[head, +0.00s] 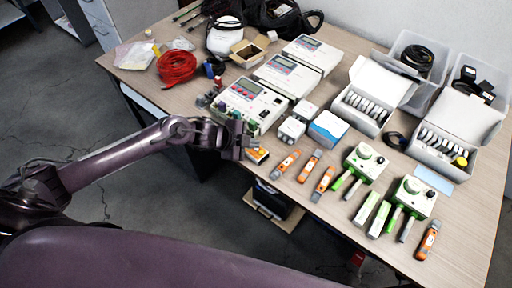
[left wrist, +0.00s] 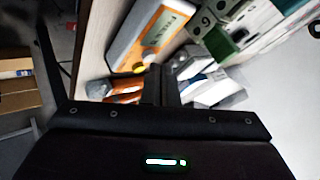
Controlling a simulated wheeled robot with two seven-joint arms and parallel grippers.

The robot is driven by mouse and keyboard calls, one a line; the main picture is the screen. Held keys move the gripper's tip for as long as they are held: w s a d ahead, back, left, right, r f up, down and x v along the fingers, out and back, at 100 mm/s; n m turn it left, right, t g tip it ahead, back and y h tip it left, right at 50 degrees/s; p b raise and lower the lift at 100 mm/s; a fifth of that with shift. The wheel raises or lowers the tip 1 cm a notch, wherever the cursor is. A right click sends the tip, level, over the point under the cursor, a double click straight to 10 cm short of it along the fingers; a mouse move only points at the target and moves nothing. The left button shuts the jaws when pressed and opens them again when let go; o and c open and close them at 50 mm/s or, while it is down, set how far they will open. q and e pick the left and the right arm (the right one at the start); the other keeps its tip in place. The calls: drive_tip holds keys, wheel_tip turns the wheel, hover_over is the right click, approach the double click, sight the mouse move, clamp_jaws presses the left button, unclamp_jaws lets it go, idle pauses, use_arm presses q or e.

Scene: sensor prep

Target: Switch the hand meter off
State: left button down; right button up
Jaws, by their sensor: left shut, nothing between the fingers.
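The hand meter (head: 259,156) lies at the table's front edge, partly hidden behind my left gripper in the head view. In the left wrist view it is a grey-edged orange meter (left wrist: 128,44) with a display and round buttons, one of them yellow, at its near end. The display is too blurred to read. My left gripper (head: 243,146) is shut and empty. In the left wrist view its fingertips (left wrist: 164,70) are close to the meter's button end; I cannot tell whether they touch it. My right gripper is not in view.
A white control box (head: 250,104) with knobs stands behind my left gripper. Orange-grey handhelds (head: 285,163) lie to the right, then green-white devices (head: 365,161) and open white boxes (head: 369,108).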

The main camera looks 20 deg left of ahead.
sight(252, 151)
use_arm(q)
drive_tip(key=shift+f+b, duration=0.3)
drive_tip(key=shift+f, duration=0.1)
idle(0.4)
idle(0.4)
drive_tip(key=shift+r+p, duration=0.8)
drive_tip(key=shift+p, duration=0.05)
wheel_tip(252, 151, up, 5)
drive_tip(key=p, duration=0.4)
drive_tip(key=shift+p, duration=0.35)
